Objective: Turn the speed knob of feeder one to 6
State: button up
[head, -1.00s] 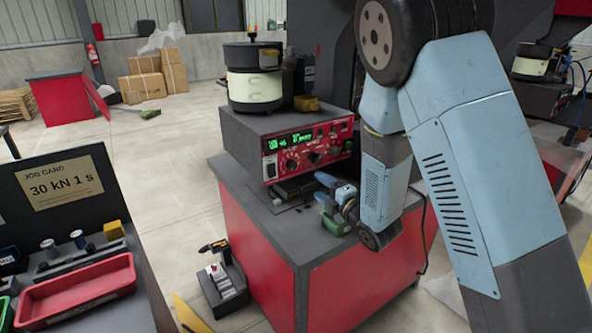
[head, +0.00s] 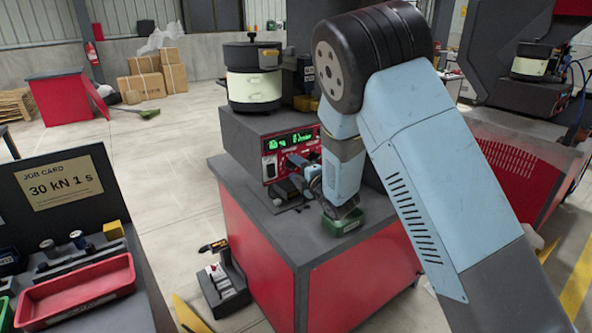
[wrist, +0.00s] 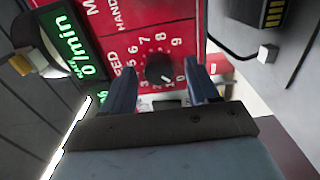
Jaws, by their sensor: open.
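The feeder's control box has a red front panel (head: 270,170) with a green lit display (head: 288,140). In the wrist view the black speed knob (wrist: 158,67) sits on the red panel (wrist: 185,30), inside a ring of white numbers. A pale pointer mark seems to lie toward the low-number side, but its exact reading is unclear. My gripper (wrist: 160,65) is open, its two blue-grey fingers one on each side of the knob; I cannot tell whether they touch it. In the head view my gripper (head: 300,166) is at the panel and my arm hides the panel's right part.
A bowl (head: 254,88) stands on the box. A small green tray (head: 343,222) lies on the bench top (head: 285,230) below my wrist. A dark object with a pale plug (wrist: 267,53) and cable shows beside the panel in the wrist view.

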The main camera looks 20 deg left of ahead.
jog(key=c, duration=1)
jog(key=shift+c, duration=0.2)
jog(key=shift+d+m, duration=0.1)
jog(key=shift+m, duration=0.2)
